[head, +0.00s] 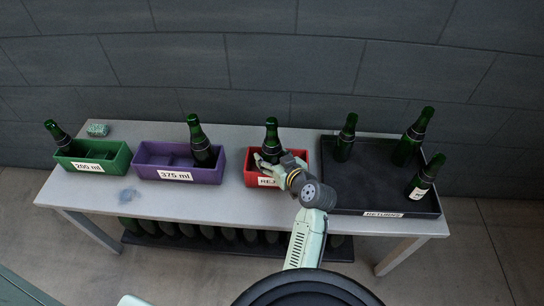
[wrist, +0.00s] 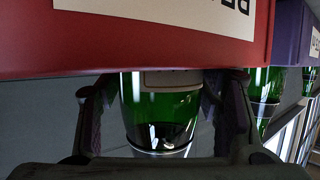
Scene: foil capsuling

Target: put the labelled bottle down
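The labelled bottle (head: 271,138) is dark green and upright at the red bin (head: 251,178), with its neck above the rim. In the wrist view its green shoulder (wrist: 160,108) and the edge of a pale label show past the bin wall (wrist: 140,45). Its lower part is hidden by that wall, so I cannot see whether its base touches the bin floor. My gripper (head: 270,160) reaches over the bin's front. Its fingers (wrist: 161,100) lie on both sides of the bottle, their tips appearing to touch the glass near the rim.
A purple bin (head: 180,175) marked 375 ml holds a bottle (head: 198,142). A green bin (head: 93,167) holds a leaning bottle (head: 57,135). The black returns tray (head: 370,190) at right holds 3 bottles. The grey table (head: 220,205) is mostly clear in front.

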